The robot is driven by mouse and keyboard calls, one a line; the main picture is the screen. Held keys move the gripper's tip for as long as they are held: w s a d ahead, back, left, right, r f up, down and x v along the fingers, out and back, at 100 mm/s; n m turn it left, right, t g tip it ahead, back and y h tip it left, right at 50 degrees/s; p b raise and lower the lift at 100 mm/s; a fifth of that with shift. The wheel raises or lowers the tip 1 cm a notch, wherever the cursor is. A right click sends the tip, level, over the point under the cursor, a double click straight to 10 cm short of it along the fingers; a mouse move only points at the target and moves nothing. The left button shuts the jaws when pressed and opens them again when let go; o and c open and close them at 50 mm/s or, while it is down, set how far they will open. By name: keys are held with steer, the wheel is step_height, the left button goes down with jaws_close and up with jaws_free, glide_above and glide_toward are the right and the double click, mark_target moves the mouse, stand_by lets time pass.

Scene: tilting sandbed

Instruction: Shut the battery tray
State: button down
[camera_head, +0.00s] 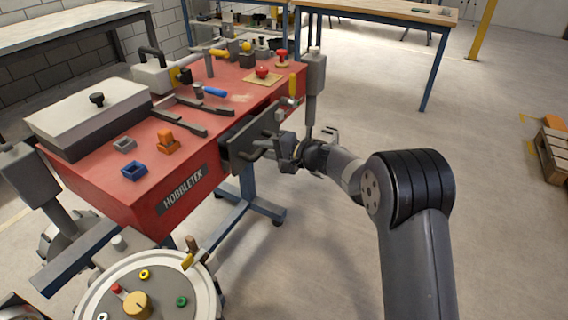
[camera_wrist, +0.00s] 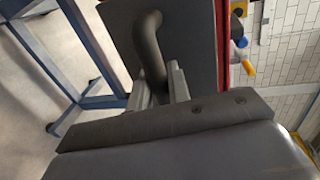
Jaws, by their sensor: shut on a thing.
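The battery tray shows as a dark grey front panel (camera_head: 243,143) on the right side of the red sandbed body. The panel appears to stand out from the red side, but I cannot tell how far. In the wrist view the grey panel (camera_wrist: 193,35) fills the upper middle, with a red edge to its right. A dark curved handle (camera_wrist: 149,50) sticks out from the panel. My gripper (camera_head: 272,149) is at the panel's outer face, and its fingers (camera_wrist: 160,88) are shut on the handle. The tray's inside is hidden.
The red sandbed top (camera_head: 225,100) carries a grey lidded box (camera_head: 90,115), a blue block (camera_head: 134,170), an orange block (camera_head: 167,142) and several tools. A round panel with knobs (camera_head: 150,285) stands at the front left. Blue legs (camera_head: 255,200) are below.

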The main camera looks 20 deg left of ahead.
steer(key=shift+w+a+r, duration=0.1)
steer(key=shift+a, duration=1.15)
steer(key=c, duration=1.4)
jaws_free()
steer(key=shift+a, duration=0.15)
steer(key=v, duration=1)
steer(key=shift+d, duration=0.4)
steer(key=shift+a, duration=0.1)
